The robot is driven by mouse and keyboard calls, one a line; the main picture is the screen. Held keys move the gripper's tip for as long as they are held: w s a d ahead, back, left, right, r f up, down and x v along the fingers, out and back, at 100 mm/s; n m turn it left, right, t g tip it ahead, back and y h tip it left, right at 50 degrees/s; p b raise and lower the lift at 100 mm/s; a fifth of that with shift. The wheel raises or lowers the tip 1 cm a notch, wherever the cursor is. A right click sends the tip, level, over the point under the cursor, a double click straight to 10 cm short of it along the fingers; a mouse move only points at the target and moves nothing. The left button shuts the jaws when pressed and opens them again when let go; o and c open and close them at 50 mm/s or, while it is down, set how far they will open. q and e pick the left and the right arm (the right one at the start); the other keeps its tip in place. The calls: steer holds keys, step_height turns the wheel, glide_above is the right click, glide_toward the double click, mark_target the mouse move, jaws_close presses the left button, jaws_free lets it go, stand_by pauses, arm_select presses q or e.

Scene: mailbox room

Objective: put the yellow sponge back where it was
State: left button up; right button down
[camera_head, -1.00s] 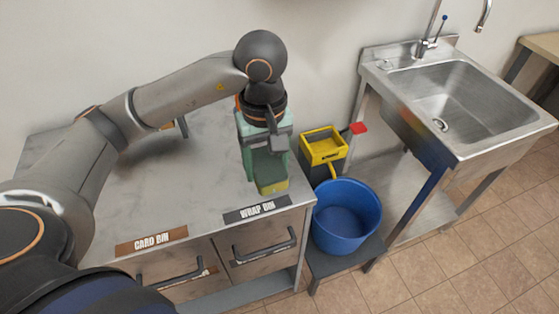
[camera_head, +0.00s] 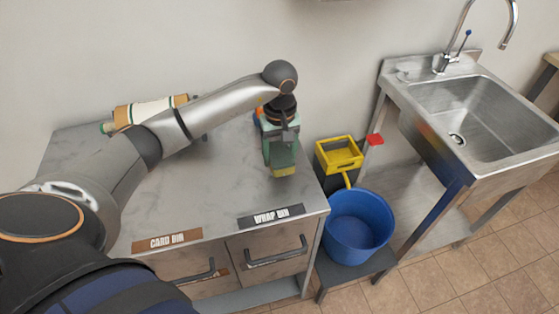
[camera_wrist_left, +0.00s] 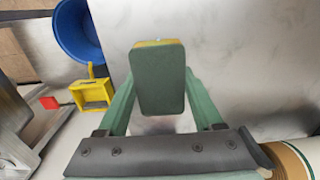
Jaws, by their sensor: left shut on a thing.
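The yellow sponge (camera_head: 284,170) has a dark green scouring face. It is held at the fingertips of my left gripper (camera_head: 280,152), over the right part of the grey counter (camera_head: 215,185), back from the WRAP BIN label. In the left wrist view the sponge (camera_wrist_left: 158,80) stands between the green fingers, its green face towards the camera and a thin yellow edge at the top. Whether it touches the counter I cannot tell. My right gripper is not in view.
A cream roll-like item (camera_head: 150,112) lies at the back left, behind my left arm. A yellow mop wringer (camera_head: 340,153) and a blue bucket (camera_head: 358,226) stand right of the counter, before the steel sink (camera_head: 470,118). The counter's front middle is clear.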

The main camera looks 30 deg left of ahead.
mark_target(280, 163)
arm_select(q)
steer(key=shift+w+a+f, duration=0.1)
steer(key=shift+f, duration=0.1)
step_height(280, 163, down, 3)
steer(key=shift+f+p, duration=0.1)
steer(key=shift+p, duration=0.35)
steer(key=shift+w, duration=0.1)
steer(key=shift+f, duration=0.2)
steer(key=o, duration=1.3)
